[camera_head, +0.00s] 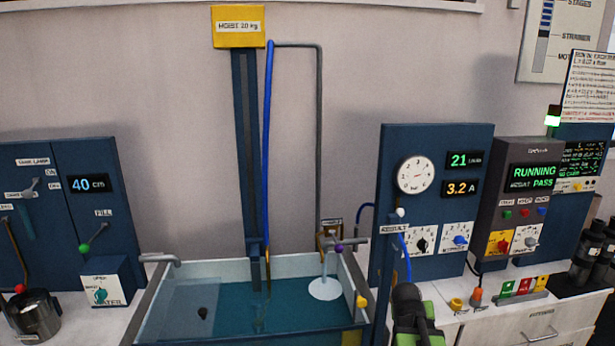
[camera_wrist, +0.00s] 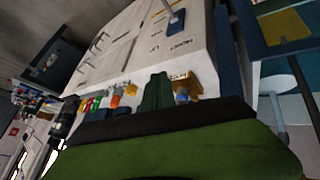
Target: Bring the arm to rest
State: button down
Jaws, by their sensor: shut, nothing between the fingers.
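My gripper (camera_head: 408,305) shows in the head view at the bottom, right of the tank, as a dark and green shape in front of the blue gauge panel (camera_head: 436,270). It is shut and empty. In the wrist view its black and green parts fill the bottom edge, and the white counter with its drawers appears steeply tilted beyond. The fingertips are hard to make out in either view. I cannot tell whether it touches the panel or the counter.
A water tank (camera_head: 361,320) stands at the centre under the yellow-topped hoist (camera_head: 238,27). A metal pot (camera_head: 32,318) is at the lower left. The control box (camera_head: 530,200) reads RUNNING and PASS. Small coloured parts and dark cylinders (camera_head: 588,255) stand on the right counter.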

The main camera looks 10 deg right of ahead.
jog(key=s+a+f+n+g+y, duration=0.1)
jog(key=s+a, duration=0.1)
jog(key=a, duration=0.6)
jog(key=s+a+f+n+g+y, duration=0.1)
jog(key=s+a+f+g+y, duration=0.1)
jog(key=a, duration=0.7)
jog(key=s+a+f+n+g+y, duration=0.1)
jog(key=s+a, duration=0.3)
jog(key=a, duration=0.5)
jog(key=shift+a+f+n+g+y, duration=0.15)
jog(key=shift+f+n+g+y, duration=0.2)
jog(key=shift+y, duration=0.35)
jog(key=shift+r, duration=0.1)
